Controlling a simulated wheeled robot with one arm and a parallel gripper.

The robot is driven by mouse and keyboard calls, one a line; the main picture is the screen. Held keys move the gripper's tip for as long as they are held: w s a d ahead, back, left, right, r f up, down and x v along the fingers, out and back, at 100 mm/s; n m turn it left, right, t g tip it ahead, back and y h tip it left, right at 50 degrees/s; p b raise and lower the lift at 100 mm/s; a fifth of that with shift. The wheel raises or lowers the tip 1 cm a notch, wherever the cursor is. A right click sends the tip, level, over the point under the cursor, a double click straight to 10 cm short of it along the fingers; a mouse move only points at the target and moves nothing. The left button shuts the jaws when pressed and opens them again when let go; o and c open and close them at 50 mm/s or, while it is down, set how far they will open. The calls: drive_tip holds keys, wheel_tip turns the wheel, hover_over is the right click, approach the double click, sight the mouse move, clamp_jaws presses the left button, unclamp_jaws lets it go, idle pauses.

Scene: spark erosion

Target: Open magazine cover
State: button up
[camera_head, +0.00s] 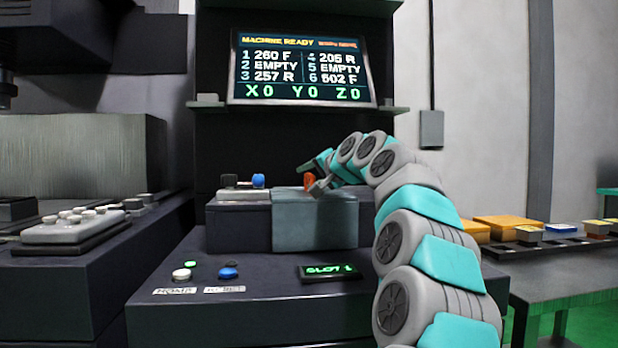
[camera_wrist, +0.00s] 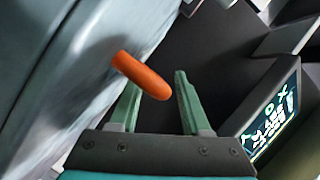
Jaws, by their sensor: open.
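The magazine cover (camera_head: 314,222) is a blue-grey box panel on the dark console; it looks closed. In the wrist view the cover (camera_wrist: 62,75) fills the left side. An orange peg-shaped handle (camera_head: 309,180) stands out from its top. My gripper (camera_head: 319,174) is at the handle, its jaws open. In the wrist view the handle (camera_wrist: 140,74) reaches from the cover into the space between the two green fingers of my gripper (camera_wrist: 155,88). The handle overlaps the left finger in the picture; I cannot tell whether they touch. The magazine's inside is hidden.
A screen (camera_head: 302,70) above reads MACHINE READY. A small display (camera_head: 330,272) reads SLOT 1. Console buttons (camera_head: 228,273) lie front left, and parts with blue and white tops (camera_head: 243,184) sit left of the cover. A side table (camera_head: 560,272) with orange blocks stands right.

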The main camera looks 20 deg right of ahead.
drive_tip(key=shift+w, duration=0.15)
drive_tip(key=shift+c, duration=0.3)
clamp_jaws()
idle(1.1)
